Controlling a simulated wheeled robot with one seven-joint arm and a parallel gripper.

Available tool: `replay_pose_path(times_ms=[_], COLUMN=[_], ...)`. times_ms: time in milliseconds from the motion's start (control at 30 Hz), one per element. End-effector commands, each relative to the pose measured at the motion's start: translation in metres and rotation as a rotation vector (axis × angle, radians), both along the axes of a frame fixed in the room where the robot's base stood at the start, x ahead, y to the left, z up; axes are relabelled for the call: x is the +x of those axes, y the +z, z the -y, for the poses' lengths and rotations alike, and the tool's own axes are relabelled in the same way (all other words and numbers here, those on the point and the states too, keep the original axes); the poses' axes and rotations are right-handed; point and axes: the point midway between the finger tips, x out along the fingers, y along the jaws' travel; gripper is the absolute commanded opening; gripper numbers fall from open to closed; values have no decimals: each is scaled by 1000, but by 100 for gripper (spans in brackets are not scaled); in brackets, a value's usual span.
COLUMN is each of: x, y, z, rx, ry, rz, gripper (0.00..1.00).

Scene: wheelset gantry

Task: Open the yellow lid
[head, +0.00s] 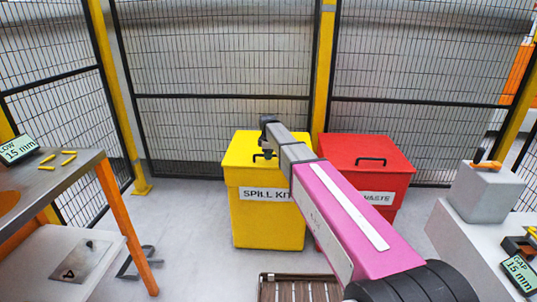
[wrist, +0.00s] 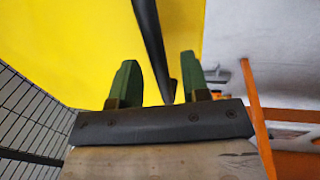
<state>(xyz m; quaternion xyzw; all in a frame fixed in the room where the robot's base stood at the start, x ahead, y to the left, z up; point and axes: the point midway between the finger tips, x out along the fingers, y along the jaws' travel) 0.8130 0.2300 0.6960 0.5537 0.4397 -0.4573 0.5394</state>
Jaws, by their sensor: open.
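The yellow lid (head: 243,150) lies shut on top of the yellow bin (head: 267,222) labelled SPILL KIT, in the middle of the head view. My gripper (head: 266,150) is over the lid, and the arm hides the lid's right part. In the wrist view the yellow lid (wrist: 70,45) fills the upper left. The lid's dark handle (wrist: 149,30) runs between the two green fingers of my gripper (wrist: 158,75). The fingers are apart, with gaps to the handle on both sides. Most of the handle is hidden in the head view.
A red bin (head: 385,155) labelled WASTE stands close on the right, partly behind my arm. Mesh fence panels (head: 220,60) close off the back. A bench (head: 60,190) with orange legs is at left, a light table (head: 450,240) at right. A brown slatted pallet (head: 290,288) lies in front.

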Motion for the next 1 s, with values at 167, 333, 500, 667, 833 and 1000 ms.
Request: replay_pose_path(times_ms=[167,333,500,667,833,1000], x=[0,0,0,1,7,21], y=[0,0,0,6,29,68], z=[0,0,0,0,0,0], rx=[0,0,0,0,1,1], ry=[0,0,0,0,0,-1], rz=[0,0,0,1,3,6], gripper=[42,3,0,0,0,0])
